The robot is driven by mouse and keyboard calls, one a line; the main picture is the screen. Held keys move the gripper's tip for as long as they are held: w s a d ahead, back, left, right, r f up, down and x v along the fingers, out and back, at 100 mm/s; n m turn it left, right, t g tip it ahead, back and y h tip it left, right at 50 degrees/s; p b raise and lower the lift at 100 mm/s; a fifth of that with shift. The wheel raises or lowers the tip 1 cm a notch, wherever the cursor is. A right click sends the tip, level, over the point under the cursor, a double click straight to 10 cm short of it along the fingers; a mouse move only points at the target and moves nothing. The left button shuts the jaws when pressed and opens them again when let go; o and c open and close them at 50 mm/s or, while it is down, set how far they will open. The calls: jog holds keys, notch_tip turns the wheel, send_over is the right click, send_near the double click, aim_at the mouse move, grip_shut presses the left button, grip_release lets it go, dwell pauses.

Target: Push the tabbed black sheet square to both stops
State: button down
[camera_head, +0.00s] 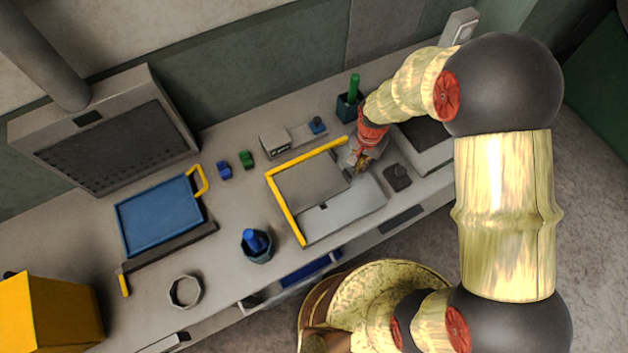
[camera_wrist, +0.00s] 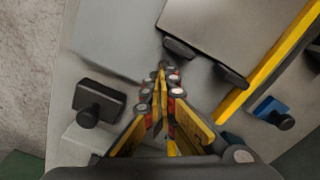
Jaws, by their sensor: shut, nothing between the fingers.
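The sheet (camera_head: 308,186) looks grey-brown rather than black and lies flat on a pale plate (camera_head: 345,212). Yellow stops run along its left side (camera_head: 287,212) and its back (camera_head: 312,157). In the wrist view, the sheet (camera_wrist: 235,30) has two dark tabs (camera_wrist: 180,48) (camera_wrist: 231,77) on its near edge. A thin grey strip shows between it and the yellow back stop (camera_wrist: 268,70); I cannot tell whether it touches the left stop. My gripper (camera_head: 360,167) is shut and empty, right of the sheet; its fingertips (camera_wrist: 163,78) appear just short of the tabbed edge.
A dark knobbed block (camera_head: 397,177) stands right of the plate. Behind the back stop are a small box (camera_head: 276,142), a blue knob (camera_head: 317,125) and a cup with a green handle (camera_head: 354,85). A blue tray (camera_head: 158,217) and a cup (camera_head: 256,250) stand to the left.

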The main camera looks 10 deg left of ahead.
jog(key=shift+s+a, duration=0.1)
jog(key=shift+a, duration=0.05)
jog(key=shift+s+a, duration=0.45)
jog(key=shift+a, duration=0.25)
jog(key=shift+d, duration=0.1)
jog(key=shift+w+d, duration=0.35)
jog(key=shift+d, duration=0.05)
notch_tip(320, 180, up, 8)
jog(key=p, duration=0.5)
jog(key=shift+p, duration=0.3)
dwell(0.3)
